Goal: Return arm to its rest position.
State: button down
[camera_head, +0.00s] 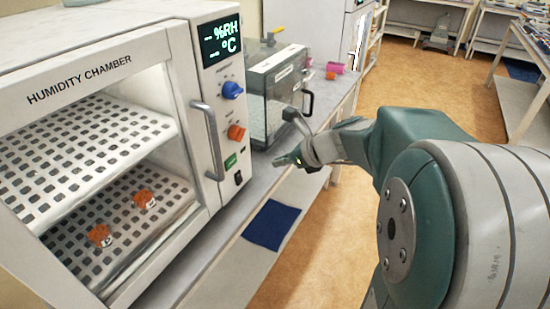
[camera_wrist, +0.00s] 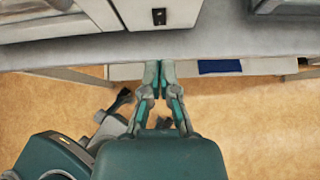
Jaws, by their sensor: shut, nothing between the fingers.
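My arm reaches in from the right in the head view, in front of the bench. My gripper (camera_head: 283,161) is near the bench's front edge, to the right of the humidity chamber (camera_head: 180,75). In the wrist view my gripper (camera_wrist: 159,66) has its two fingertips together, with nothing between them. The fingertips overlap the front edge of the bench in that view. I cannot tell the exact gap to the bench.
Two orange items (camera_head: 144,199) sit on the chamber's lower shelf; its door handle (camera_head: 207,140) stands out. A glass-sided box (camera_head: 275,85) is behind. Open floor (camera_head: 400,85) lies beyond my arm.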

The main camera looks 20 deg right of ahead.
jog(key=shift+a, duration=0.15)
jog(key=s+a+r+n+g+h, duration=0.1)
jog(key=s+a+n+h, duration=0.2)
jog(key=s+n, duration=0.7)
jog(key=s+a+n+g+h, duration=0.1)
jog(key=s+a+n+h, duration=0.2)
jog(key=s+n, duration=0.6)
jog(key=a+n, duration=0.2)
jog(key=n, duration=0.7)
jog(key=shift+s+r+n+g, duration=0.35)
jog(key=shift+s+n+g, duration=0.05)
jog(key=shift+a, duration=0.15)
